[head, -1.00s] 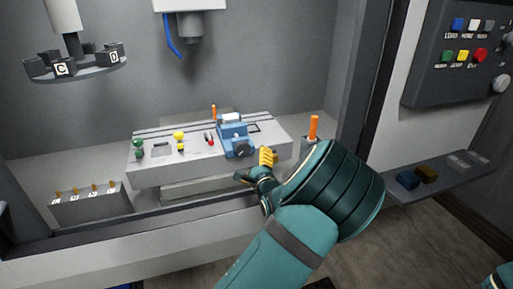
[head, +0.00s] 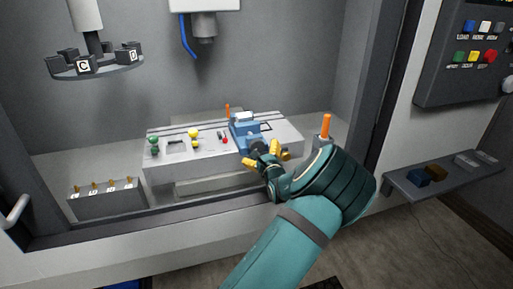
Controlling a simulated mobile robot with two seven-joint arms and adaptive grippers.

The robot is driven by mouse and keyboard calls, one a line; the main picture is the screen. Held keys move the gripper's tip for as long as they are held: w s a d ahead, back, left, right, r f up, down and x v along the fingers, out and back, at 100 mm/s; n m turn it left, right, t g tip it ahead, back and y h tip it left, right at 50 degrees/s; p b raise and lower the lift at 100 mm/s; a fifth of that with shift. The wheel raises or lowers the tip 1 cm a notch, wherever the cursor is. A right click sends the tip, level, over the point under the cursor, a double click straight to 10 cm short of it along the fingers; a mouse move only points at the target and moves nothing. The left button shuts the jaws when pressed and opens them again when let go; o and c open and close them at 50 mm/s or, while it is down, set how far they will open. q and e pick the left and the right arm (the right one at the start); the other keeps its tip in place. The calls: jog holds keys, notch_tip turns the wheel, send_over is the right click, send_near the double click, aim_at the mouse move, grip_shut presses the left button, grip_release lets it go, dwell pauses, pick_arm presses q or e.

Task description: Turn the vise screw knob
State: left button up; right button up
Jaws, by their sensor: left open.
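The blue vise (head: 243,133) stands on the right half of the grey slotted table inside the booth, with a white block (head: 243,117) at its top. Its dark round screw knob (head: 257,146) faces the front, partly hidden by my fingers. My left gripper (head: 265,157) is open, with one yellow finger at the lower left of the knob and the other at its right. I cannot tell whether the fingers touch the knob. My right gripper is not in view.
Green and yellow knobs (head: 194,133) and a red-tipped item stand on the grey table (head: 172,168), left of the vise. An orange handle (head: 326,125) rises at the right. A tool carousel (head: 98,66) hangs at upper left. A control panel (head: 470,50) is outside.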

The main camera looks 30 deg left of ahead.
aim_at(257, 147)
pick_arm(q)
jog(key=x, duration=0.5)
jog(key=shift+b, duration=0.3)
jog(key=c, duration=1.2)
